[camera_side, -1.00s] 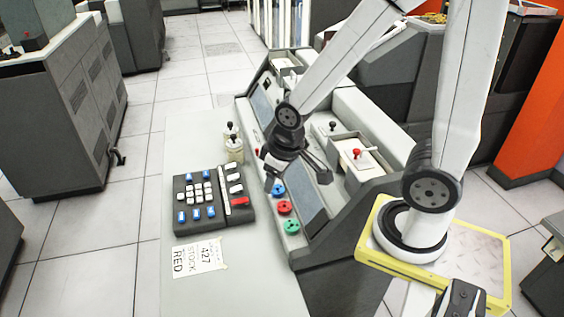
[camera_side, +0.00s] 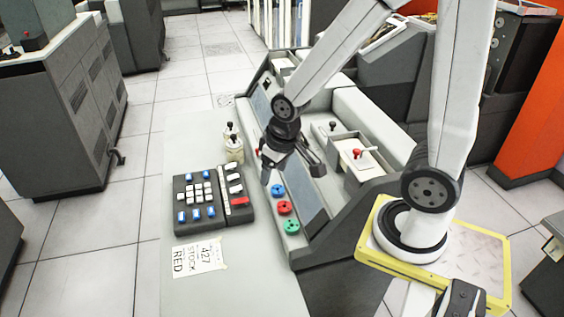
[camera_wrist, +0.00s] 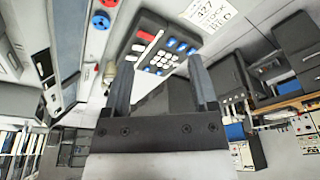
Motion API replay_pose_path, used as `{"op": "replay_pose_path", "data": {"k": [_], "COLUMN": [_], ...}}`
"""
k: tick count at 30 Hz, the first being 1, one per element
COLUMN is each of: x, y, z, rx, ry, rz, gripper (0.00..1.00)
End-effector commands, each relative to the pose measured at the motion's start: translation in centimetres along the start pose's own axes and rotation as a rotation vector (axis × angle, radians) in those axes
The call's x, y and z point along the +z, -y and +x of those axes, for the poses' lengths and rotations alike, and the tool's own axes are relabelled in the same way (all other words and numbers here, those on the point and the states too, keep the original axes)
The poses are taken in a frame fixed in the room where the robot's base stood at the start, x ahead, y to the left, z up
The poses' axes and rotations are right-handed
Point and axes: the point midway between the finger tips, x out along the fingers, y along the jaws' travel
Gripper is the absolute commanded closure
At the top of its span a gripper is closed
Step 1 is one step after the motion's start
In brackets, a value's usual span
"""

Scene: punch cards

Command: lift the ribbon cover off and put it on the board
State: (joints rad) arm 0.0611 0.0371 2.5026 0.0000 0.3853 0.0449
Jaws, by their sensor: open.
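My gripper (camera_side: 291,172) is open and empty, above the console near its coloured dials. In the wrist view its two fingers (camera_wrist: 160,62) are spread with nothing between them. A pale lid with a red knob (camera_side: 369,166) sits on the console, right of my gripper and apart from it. A similar part with a black knob (camera_side: 332,126) is behind it. I cannot tell for certain which one is the ribbon cover. The pale tabletop (camera_side: 232,268) lies left of the console; I cannot tell whether it is the board.
A dark keypad (camera_side: 183,215) with blue, white and red keys lies on the tabletop, above a paper sign (camera_side: 199,257). Two cream jars (camera_side: 234,153) stand behind it. Blue, red and green dials (camera_side: 285,208) line the console.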

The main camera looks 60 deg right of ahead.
Motion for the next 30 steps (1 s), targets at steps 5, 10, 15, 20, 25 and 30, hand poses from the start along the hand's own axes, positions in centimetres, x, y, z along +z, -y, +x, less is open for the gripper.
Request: {"op": "replay_pose_path", "data": {"k": [5, 10, 15, 20, 25, 30], "x": [-2.7, -5.2, -6.6, -6.8, -5.8, -4.2], "y": [-3.9, -9.2, -15.4, -21.6, -28.2, -33.0], "z": [0.2, 0.4, 0.5, 0.5, 0.4, 0.1], "rx": [0.027, 0.058, 0.088, 0.114, 0.14, 0.158], "ry": [0.028, 0.059, 0.089, 0.114, 0.141, 0.16], "rz": [0.202, 0.45, 0.703, 0.939, 1.185, 1.366], "gripper": [0.25, 0.25, 0.25, 0.25, 0.25, 0.25]}}
